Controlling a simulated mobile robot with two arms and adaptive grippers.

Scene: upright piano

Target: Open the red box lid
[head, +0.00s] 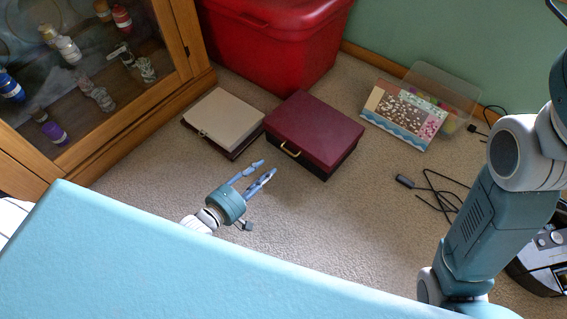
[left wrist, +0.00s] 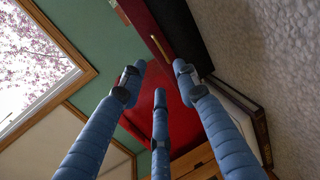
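The red box (head: 314,131) is a dark red-lidded box with black sides and a pale gold handle (head: 290,149) on its front. It stands on the carpet with its lid down. In the left wrist view the box's lid edge (left wrist: 147,25) and gold handle (left wrist: 161,48) show at the top, beyond the fingers. My left gripper (head: 265,168) is open and empty, its fingers apart, pointing toward the box a short way in front of the handle. It also shows in the left wrist view (left wrist: 158,80). My right gripper is out of view.
A cream-lidded box (head: 224,118) stands close to the left of the red box. A big red bin (head: 270,45) is behind. A clear plastic tub (head: 445,92) and a picture-covered box (head: 404,118) lie right. A glass cabinet (head: 85,70) is left; cables (head: 432,186) lie on open carpet.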

